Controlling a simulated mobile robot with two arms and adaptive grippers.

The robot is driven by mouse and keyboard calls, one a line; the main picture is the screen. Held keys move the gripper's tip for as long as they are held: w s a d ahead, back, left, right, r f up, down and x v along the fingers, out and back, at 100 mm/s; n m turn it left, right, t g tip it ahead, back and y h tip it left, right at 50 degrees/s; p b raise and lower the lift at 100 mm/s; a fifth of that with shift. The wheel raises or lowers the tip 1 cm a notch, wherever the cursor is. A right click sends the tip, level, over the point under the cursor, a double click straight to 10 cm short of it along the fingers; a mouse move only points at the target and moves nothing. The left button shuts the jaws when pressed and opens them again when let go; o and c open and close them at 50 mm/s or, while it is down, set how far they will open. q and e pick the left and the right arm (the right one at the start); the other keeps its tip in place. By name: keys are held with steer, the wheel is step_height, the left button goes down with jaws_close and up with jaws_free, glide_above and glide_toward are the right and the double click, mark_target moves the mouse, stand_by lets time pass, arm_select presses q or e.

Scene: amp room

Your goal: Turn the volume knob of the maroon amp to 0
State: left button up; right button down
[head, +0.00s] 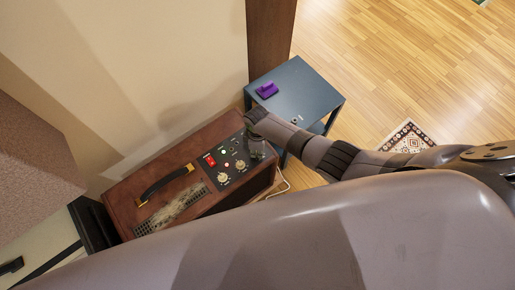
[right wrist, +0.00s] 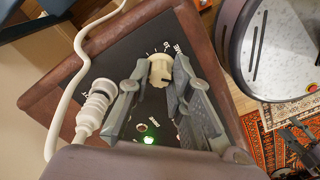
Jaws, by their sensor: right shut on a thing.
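The maroon amp (head: 190,165) stands below the wall in the head view, with a black handle and a dark control panel on top. The panel has a red switch (head: 210,160), small lights and cream knobs (head: 223,178). My right gripper (head: 256,146) is at the panel's far right end. In the right wrist view, its two grey fingers are shut on a cream knob (right wrist: 160,68) with dial marks beside it. Which word labels this knob is not readable. In the head view the held knob is hidden by the gripper. My left gripper is not in view.
A blue-grey side table (head: 305,90) with a purple object (head: 267,90) stands beyond the amp. A white plug (right wrist: 95,105) with its cable sticks up beside my fingers. A lit green light (right wrist: 149,139) is near the knob. A patterned rug (head: 407,137) lies on the wooden floor.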

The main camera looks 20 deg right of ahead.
steer(key=c, duration=1.4)
jaws_free()
steer(key=shift+c, duration=0.2)
step_height(320, 180, up, 12)
steer(key=shift+s, duration=0.1)
